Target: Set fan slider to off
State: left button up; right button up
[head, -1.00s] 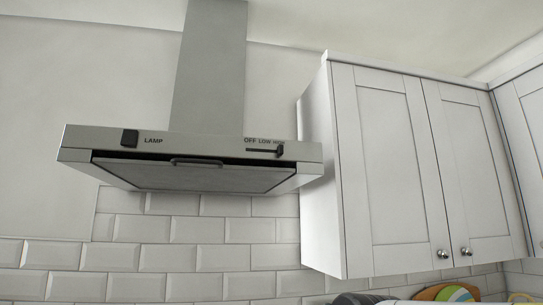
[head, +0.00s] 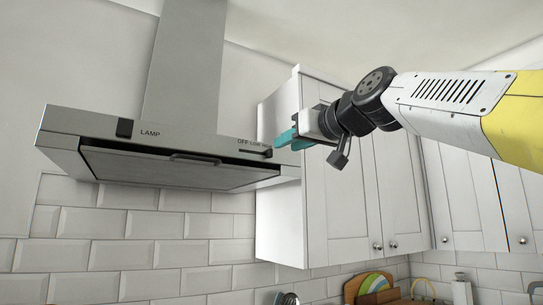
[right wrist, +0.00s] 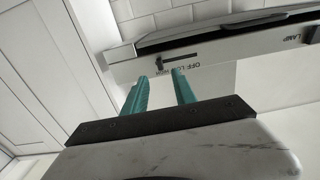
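The fan slider is a small dark knob (head: 267,153) at the right end of its slot on the front of the range hood (head: 85,122), at the end away from the OFF label. In the right wrist view the slider knob (right wrist: 159,63) stands at the HIGH end of the slot. My right gripper (head: 281,139) is at the hood's right end, close to the knob. Its two teal fingers (right wrist: 161,78) are apart with nothing between them, and the knob shows just beyond the tips. I cannot tell whether they touch it. My left gripper is not in view.
A lamp switch (head: 125,128) is on the hood's left. A white wall cabinet (head: 340,200) stands right of the hood, behind my right gripper. Boards (head: 372,288) and other items show low at the right. The space in front of the hood's left is clear.

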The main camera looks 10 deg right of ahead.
aim_at(271, 153)
jog(key=x, duration=0.6)
jog(key=shift+w+a+f, duration=0.1)
jog(key=shift+w+a, duration=0.05)
jog(key=shift+w, duration=0.2)
grip_shut()
dwell(1.1)
